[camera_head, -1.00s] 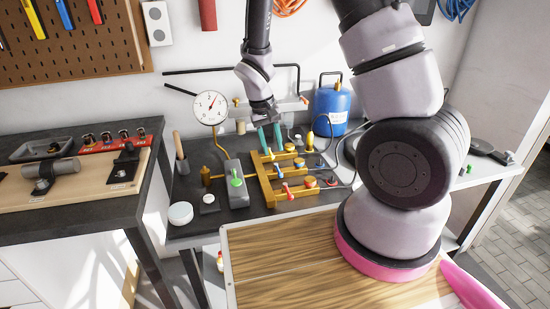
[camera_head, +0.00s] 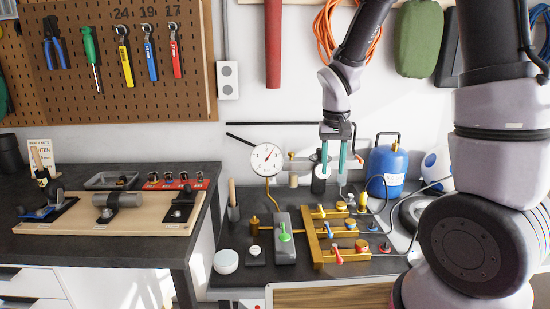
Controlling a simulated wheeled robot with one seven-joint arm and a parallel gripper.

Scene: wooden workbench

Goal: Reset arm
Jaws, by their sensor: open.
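My gripper (camera_head: 333,165) is at the centre right of the head view, pointing down. Its two teal fingers are apart, with nothing seen between them. It hangs above the back part of the brass manifold (camera_head: 322,235), which has several coloured valve handles. From this angle I cannot tell the exact height of the fingertips above it. My arm comes down from the top right, and its large rounded joint fills the right side of the view.
A pressure gauge (camera_head: 267,158) stands left of my gripper, and a blue gas cylinder (camera_head: 387,170) right of it. A grey block with a green knob (camera_head: 284,237) sits beside the manifold. The left bench (camera_head: 120,250) holds a wooden fixture board (camera_head: 95,228). Tools hang on a pegboard (camera_head: 190,100).

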